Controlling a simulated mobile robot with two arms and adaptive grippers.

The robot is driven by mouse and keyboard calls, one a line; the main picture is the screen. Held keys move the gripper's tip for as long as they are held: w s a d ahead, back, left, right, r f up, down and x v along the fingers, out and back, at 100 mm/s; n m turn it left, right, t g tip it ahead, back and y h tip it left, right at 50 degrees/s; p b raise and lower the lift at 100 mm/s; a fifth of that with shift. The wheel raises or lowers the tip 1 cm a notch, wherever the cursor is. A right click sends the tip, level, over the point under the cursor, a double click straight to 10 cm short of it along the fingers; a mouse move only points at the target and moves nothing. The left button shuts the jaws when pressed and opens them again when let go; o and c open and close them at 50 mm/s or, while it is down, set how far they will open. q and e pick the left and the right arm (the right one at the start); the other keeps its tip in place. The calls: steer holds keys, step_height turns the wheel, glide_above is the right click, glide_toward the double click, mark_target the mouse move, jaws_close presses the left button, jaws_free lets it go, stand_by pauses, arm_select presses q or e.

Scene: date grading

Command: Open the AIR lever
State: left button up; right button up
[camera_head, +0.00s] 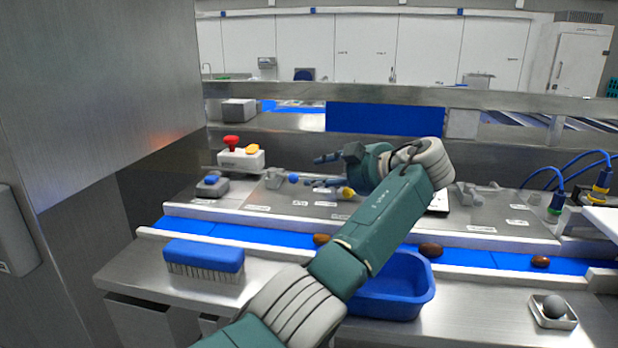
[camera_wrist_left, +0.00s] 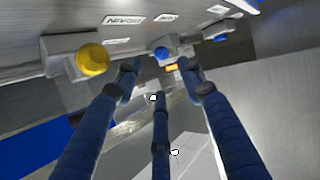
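A lever with a blue knob (camera_head: 293,178) stands on the grey panel behind the belt. In the left wrist view the blue knob (camera_wrist_left: 162,53) shows between and beyond my fingertips. A lever with a yellow knob (camera_head: 347,192) is to its right; in the left wrist view the yellow knob (camera_wrist_left: 92,60) is beside the left finger, near a DRAIN label (camera_wrist_left: 122,20). The label above the blue knob (camera_wrist_left: 165,17) is too small to read surely. My left gripper (camera_head: 315,171) is open and empty, fingers pointing left, just right of the blue knob. My right gripper is out of view.
A box with a red button (camera_head: 231,142) and another blue-knobbed fitting (camera_head: 210,179) are at left. The blue belt (camera_head: 235,233) carries several dates. A blue brush (camera_head: 204,257), a blue bin (camera_head: 400,300) and a small tray (camera_head: 545,322) are in front. A steel wall (camera_head: 95,90) bounds the left.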

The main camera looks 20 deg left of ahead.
arm_select(q)
steer(key=shift+v, duration=1.15)
